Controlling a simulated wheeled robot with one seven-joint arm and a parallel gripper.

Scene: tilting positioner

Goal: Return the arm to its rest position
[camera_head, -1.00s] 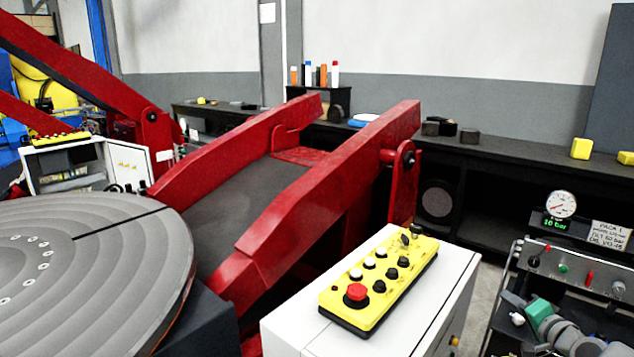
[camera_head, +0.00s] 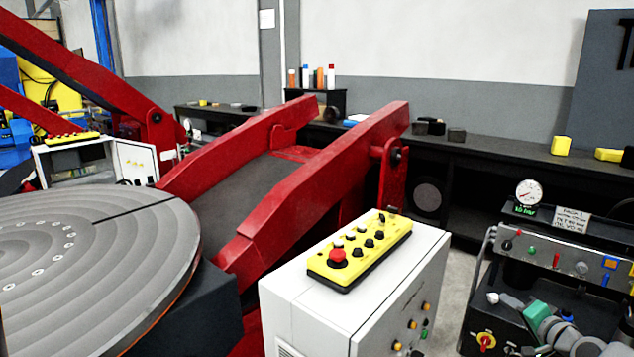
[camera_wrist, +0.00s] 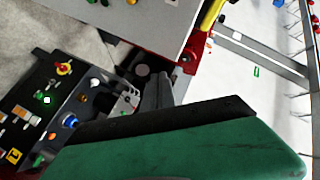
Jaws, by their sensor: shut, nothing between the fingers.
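My gripper (camera_wrist: 162,88) shows in the wrist view as dark grey fingers, shut together and empty. A large green and black part below it hides much of the view. In the head view a green and grey part of my arm (camera_head: 545,325) is low at the right, in front of the hydraulic pack. I cannot clearly make out the fingertips there. The wrist view looks down past the fingers to the floor, with the pack's control panel (camera_wrist: 70,110) at the left and the white cabinet (camera_wrist: 150,20) at the top.
In the head view, a white cabinet (camera_head: 310,297) carries a yellow control box (camera_head: 372,245) with a red button. The red tilting frame (camera_head: 330,180) and round grey table (camera_head: 90,250) stand left. The hydraulic pack (camera_head: 515,255) is right. A dark bench (camera_head: 500,165) runs behind.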

